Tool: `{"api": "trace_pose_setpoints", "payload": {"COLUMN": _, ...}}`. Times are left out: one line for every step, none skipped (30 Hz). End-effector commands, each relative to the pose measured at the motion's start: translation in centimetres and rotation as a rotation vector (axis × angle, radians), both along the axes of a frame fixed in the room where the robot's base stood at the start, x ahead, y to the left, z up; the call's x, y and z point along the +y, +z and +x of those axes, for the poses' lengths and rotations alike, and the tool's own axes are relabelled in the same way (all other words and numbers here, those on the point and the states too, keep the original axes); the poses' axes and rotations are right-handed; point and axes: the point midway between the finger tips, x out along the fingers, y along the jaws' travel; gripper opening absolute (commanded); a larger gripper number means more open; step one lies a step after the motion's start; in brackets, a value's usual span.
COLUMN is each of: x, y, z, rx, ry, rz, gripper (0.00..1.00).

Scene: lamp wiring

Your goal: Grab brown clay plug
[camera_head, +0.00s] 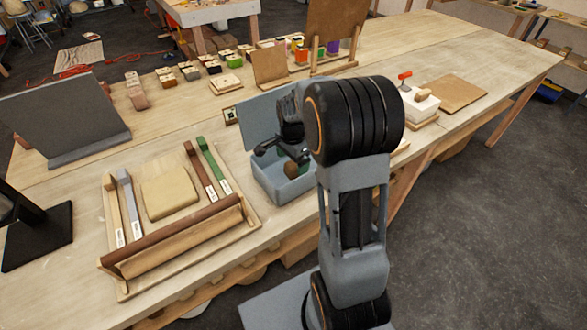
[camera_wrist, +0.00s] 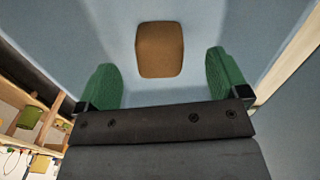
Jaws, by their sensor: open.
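The brown clay plug (camera_wrist: 160,49), a small block with rounded corners, lies inside the blue-grey box (camera_head: 270,187). It also shows in the head view (camera_head: 291,169), partly crowded by my gripper. My gripper (camera_wrist: 164,88) is open, with its two green fingertips spread wider than the plug. In the wrist view the plug sits ahead of the fingertips, between their lines and a little left of the middle. A gap shows between the plug and each finger. In the head view my arm hides the right part of the box.
The box's raised lid (camera_head: 262,122) stands behind my gripper. A wooden tray (camera_head: 122,285) with labelled bars and a tan slab is at the left. A dark grey panel (camera_head: 65,118) stands behind it. A white box (camera_head: 420,105) stands right of my arm.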

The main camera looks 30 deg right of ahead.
Motion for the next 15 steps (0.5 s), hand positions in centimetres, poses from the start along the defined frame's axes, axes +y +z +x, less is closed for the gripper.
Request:
{"api": "trace_pose_setpoints", "payload": {"x": -0.1, "y": -0.7, "z": -0.1, "rx": 0.005, "ry": -0.001, "rz": 0.001, "gripper": 0.93}}
{"api": "trace_pose_setpoints", "payload": {"x": -0.2, "y": -1.1, "z": -0.1, "rx": 0.005, "ry": 0.000, "rz": 0.001, "gripper": 0.93}}
{"api": "trace_pose_setpoints", "payload": {"x": -0.2, "y": -1.7, "z": -0.1, "rx": 0.005, "ry": 0.000, "rz": 0.001, "gripper": 0.93}}
{"api": "trace_pose_setpoints", "payload": {"x": -0.3, "y": -2.1, "z": -0.1, "rx": 0.007, "ry": 0.000, "rz": 0.002, "gripper": 0.93}}
{"api": "trace_pose_setpoints", "payload": {"x": -0.3, "y": -2.5, "z": -0.1, "rx": 0.005, "ry": 0.000, "rz": 0.001, "gripper": 0.93}}
{"api": "trace_pose_setpoints", "payload": {"x": -0.3, "y": -3.0, "z": -0.1, "rx": 0.004, "ry": 0.001, "rz": 0.001, "gripper": 0.93}}
{"api": "trace_pose_setpoints", "payload": {"x": -0.3, "y": -3.3, "z": -0.1, "rx": 0.005, "ry": 0.001, "rz": 0.001, "gripper": 0.93}}
{"api": "trace_pose_setpoints", "payload": {"x": -0.3, "y": -3.6, "z": -0.1, "rx": 0.004, "ry": 0.001, "rz": 0.001, "gripper": 0.93}}
{"api": "trace_pose_setpoints", "payload": {"x": -0.3, "y": -3.8, "z": 0.0, "rx": 0.002, "ry": 0.001, "rz": 0.001, "gripper": 0.93}}
{"api": "trace_pose_setpoints", "payload": {"x": -0.3, "y": -4.0, "z": 0.0, "rx": 0.002, "ry": 0.001, "rz": 0.001, "gripper": 0.93}}
{"api": "trace_pose_setpoints", "payload": {"x": -0.3, "y": -4.1, "z": 0.0, "rx": 0.002, "ry": 0.001, "rz": 0.001, "gripper": 0.93}}
{"api": "trace_pose_setpoints", "payload": {"x": -0.3, "y": -4.3, "z": 0.0, "rx": 0.002, "ry": 0.001, "rz": 0.001, "gripper": 0.93}}
{"api": "trace_pose_setpoints", "payload": {"x": -0.3, "y": -4.3, "z": 0.0, "rx": 0.002, "ry": 0.001, "rz": 0.001, "gripper": 0.93}}
{"api": "trace_pose_setpoints", "payload": {"x": -0.3, "y": -4.3, "z": 0.0, "rx": 0.001, "ry": 0.001, "rz": 0.001, "gripper": 0.93}}
{"api": "trace_pose_setpoints", "payload": {"x": -0.3, "y": -4.3, "z": 0.0, "rx": 0.001, "ry": 0.001, "rz": 0.001, "gripper": 0.93}}
